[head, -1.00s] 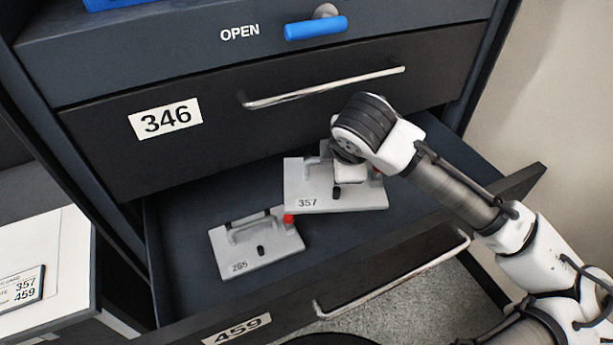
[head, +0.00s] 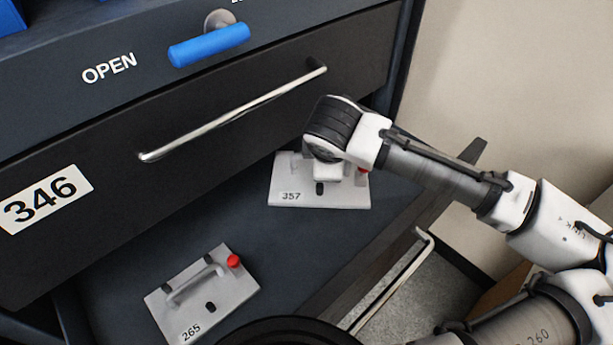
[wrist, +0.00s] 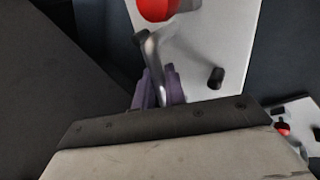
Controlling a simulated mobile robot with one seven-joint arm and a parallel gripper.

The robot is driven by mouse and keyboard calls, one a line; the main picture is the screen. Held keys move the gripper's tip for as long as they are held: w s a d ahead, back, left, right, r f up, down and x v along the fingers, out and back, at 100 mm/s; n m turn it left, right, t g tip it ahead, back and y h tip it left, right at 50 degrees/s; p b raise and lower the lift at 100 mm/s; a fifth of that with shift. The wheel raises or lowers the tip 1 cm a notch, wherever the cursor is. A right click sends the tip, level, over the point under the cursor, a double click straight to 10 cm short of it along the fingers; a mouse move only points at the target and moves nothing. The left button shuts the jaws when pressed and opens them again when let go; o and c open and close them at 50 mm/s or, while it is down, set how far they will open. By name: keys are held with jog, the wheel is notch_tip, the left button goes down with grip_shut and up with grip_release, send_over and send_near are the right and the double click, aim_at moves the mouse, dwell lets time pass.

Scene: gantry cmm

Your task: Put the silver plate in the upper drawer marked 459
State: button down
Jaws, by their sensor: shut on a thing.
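The silver plate marked 357 (head: 300,199) is over the back right of the open drawer (head: 125,268), level or nearly so. I cannot tell if it touches the drawer floor. My gripper, half hidden under my wrist in the head view, is shut on the plate's bar handle; the wrist view shows its purple fingers (wrist: 160,90) on either side of the metal bar (wrist: 153,62). The plate has a red knob (wrist: 157,8) and a black peg (wrist: 216,77). The drawer's 459 label is out of view now; it showed earlier on this drawer's front.
A second silver plate marked 265 (head: 208,293), with a red knob, lies in the same drawer at the left front. The shut drawer marked 346 (head: 47,199) overhangs the back. Bare drawer floor lies between the plates. A blue handle (head: 209,46) marked OPEN is above.

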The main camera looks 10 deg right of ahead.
notch_tip(320, 180, down, 12)
jog(key=shift+r+p, duration=0.1)
jog(key=shift+p, duration=0.3)
jog(key=w, duration=0.1)
jog(key=w+p, duration=0.1)
jog(key=w, duration=0.1)
jog(key=shift+w+d, duration=0.3)
jog(key=shift+w, duration=0.1)
jog(key=shift+w+d+r+p, duration=0.1)
jog(key=shift+w+d+p, duration=0.1)
jog(key=shift+w+p, duration=0.55)
jog(key=shift+w+d+p, duration=0.2)
jog(key=shift+w, duration=1.2)
jog(key=shift+f+p, duration=0.35)
jog(key=shift+f, duration=0.4)
jog(key=c, duration=1.8)
grip_release()
jog(key=shift+s+f, duration=0.1)
jog(key=o, duration=0.3)
jog(key=shift+o, duration=0.2)
